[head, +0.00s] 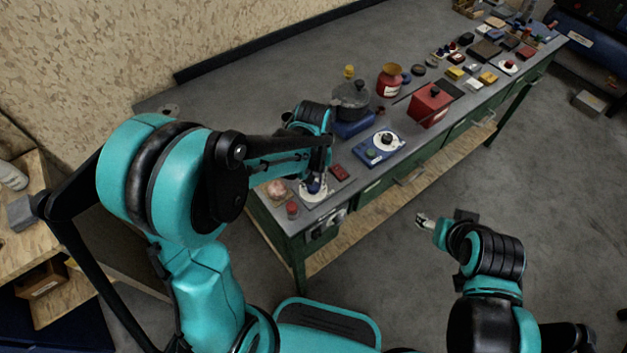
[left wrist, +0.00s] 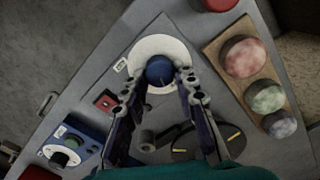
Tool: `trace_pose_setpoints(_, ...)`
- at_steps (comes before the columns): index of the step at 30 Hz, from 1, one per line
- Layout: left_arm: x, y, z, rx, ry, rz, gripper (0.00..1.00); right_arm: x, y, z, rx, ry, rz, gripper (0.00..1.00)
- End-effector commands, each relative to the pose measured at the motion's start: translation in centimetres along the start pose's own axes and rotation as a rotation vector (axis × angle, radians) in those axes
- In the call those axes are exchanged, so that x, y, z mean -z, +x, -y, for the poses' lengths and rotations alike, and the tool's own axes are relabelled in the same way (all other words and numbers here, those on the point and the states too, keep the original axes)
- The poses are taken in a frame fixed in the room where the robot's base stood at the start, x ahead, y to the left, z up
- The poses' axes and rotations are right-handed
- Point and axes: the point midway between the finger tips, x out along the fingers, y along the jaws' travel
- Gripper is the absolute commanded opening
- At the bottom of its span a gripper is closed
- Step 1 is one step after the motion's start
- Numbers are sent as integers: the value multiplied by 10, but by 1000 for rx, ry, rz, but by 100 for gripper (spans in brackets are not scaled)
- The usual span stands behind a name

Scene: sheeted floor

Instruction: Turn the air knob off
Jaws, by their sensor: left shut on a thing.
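A round blue knob (left wrist: 159,71) sits on a white disc (left wrist: 147,48) on the grey bench top. A small white label lies beside the disc, too small to read. My left gripper (left wrist: 162,80) has its two fingers on either side of the blue knob and is shut on it. In the head view my left gripper (head: 314,184) is over the white disc (head: 310,196) near the bench's near end, and mostly hides the knob. My right gripper (head: 425,221) hangs over open floor, away from the bench; its jaw gap is too small to judge.
A blue box with a white dial (head: 379,146), a black pot (head: 351,97) and a red box (head: 430,104) stand farther along the bench. A wooden block with several mottled round knobs (left wrist: 243,58) lies close to the left gripper. Several small items crowd the far end.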

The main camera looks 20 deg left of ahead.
Motion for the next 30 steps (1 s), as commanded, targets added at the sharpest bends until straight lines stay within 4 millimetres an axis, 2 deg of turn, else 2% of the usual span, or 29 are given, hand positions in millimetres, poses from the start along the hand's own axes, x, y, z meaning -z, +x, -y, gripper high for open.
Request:
trace_pose_setpoints(12, 0, 0, 1, 0, -260, 1, 0, 0, 0, 0, 0, 0, 0, 61)
trace_pose_setpoints(30, 0, 0, 1, 0, -328, 1, 0, 0, 0, 0, 0, 0, 0, 61)
